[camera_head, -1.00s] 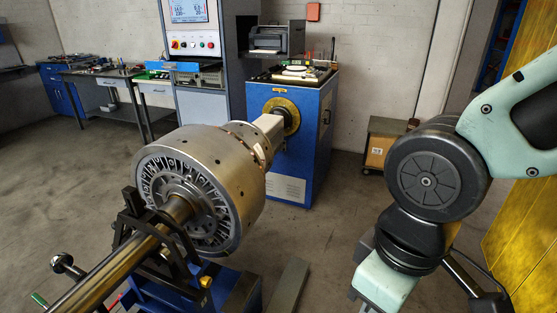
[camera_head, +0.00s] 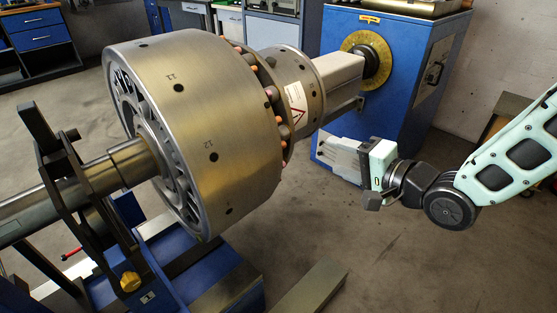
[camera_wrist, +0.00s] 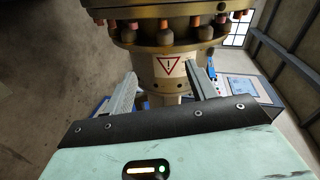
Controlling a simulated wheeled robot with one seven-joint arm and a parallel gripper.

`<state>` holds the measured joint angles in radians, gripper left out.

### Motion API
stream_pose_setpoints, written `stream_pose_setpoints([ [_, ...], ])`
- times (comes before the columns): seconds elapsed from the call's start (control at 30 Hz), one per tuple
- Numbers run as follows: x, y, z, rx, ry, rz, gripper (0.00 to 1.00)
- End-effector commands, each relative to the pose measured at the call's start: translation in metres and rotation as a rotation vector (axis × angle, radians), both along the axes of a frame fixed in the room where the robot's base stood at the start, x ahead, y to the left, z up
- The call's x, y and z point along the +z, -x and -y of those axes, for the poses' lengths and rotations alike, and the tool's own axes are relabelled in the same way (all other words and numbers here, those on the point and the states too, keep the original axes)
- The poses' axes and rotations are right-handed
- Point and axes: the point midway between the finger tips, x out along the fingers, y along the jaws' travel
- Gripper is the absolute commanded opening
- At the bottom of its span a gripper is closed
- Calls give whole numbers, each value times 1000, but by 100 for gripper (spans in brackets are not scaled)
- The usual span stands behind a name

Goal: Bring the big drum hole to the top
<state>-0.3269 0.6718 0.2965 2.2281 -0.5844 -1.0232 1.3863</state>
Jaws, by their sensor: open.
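The big drum (camera_head: 170,110) is a brushed-metal cylinder lying on its shaft (camera_head: 110,170). Small dark holes with tiny marks sit on its side: an upper hole (camera_head: 179,88), a middle hole (camera_head: 213,157) facing me, and one low near the edge (camera_head: 230,211). A smaller collar (camera_head: 312,85) with a warning label (camera_head: 297,99) joins behind it, past a ring of orange and dark studs. My gripper (camera_head: 325,150) is open, below and right of the collar. In the wrist view its fingers (camera_wrist: 160,80) are apart, with the label (camera_wrist: 168,65) showing between them; nothing is held.
A black support (camera_head: 75,190) carries the shaft at left, on a blue base (camera_head: 170,270). A blue drive cabinet (camera_head: 410,85) with a yellow disc (camera_head: 366,60) stands behind. A grey rail (camera_head: 312,290) lies on the floor. Floor right of the rail is clear.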

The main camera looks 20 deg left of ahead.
Motion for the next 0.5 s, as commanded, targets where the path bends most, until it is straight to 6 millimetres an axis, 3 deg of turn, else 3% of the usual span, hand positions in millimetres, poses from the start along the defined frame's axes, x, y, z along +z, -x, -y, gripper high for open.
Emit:
stream_pose_setpoints([
  [0.03,-18,-1,-3,7,-67,-30,57],
  [0.1,-21,-2,-6,16,-142,-60,57],
  [0.33,-21,-5,-18,30,-222,-92,57],
  [0.5,-23,-15,-44,31,-220,-91,57],
])
